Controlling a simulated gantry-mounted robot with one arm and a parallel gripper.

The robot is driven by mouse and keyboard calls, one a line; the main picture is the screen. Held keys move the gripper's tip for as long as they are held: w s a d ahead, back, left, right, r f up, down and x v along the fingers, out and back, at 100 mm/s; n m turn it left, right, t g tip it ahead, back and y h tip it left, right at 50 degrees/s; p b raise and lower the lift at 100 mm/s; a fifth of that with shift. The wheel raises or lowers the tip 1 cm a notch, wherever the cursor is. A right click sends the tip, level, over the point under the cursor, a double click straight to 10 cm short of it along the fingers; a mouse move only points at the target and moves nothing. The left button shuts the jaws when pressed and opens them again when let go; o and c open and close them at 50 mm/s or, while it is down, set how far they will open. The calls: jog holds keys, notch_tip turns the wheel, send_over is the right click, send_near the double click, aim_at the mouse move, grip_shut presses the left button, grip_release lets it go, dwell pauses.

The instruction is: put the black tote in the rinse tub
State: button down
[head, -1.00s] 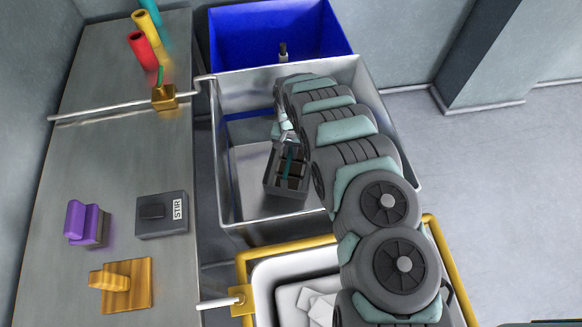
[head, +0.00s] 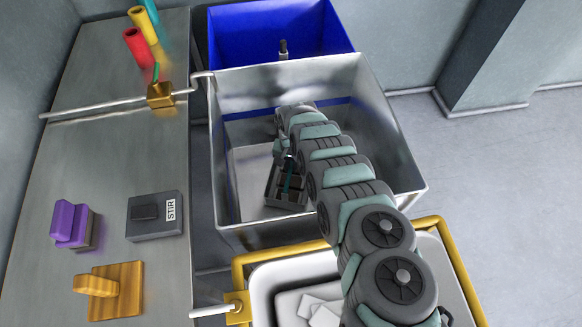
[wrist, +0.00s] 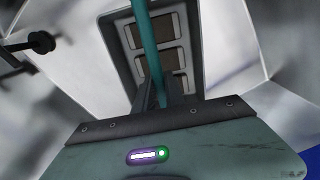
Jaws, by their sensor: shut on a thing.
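The black tote (head: 270,197) is a small dark open box with compartments and a teal bar handle (wrist: 148,45). It is inside the steel tub (head: 400,140), low and near its front wall. I cannot tell whether its base touches the tub floor. My gripper (wrist: 165,92) is shut on the tote's handle, with the tote just beyond the fingers in the wrist view. In the head view my arm hides the gripper's fingers and part of the tub's right side.
A blue tub (head: 240,35) stands behind the steel tub. A white basin (head: 262,290) in a yellow frame stands in front. The left bench holds a grey STIR box (head: 150,225), a purple block (head: 70,222), an orange block (head: 115,290) and a pipe with a brass valve (head: 160,95).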

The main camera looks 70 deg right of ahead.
jog(key=c, duration=1.4)
grip_release()
jog(key=shift+f, duration=0.1)
notch_tip(320, 180, up, 12)
jog(key=p, duration=0.4)
jog(key=shift+r+p, duration=0.2)
jog(key=shift+p, duration=0.2)
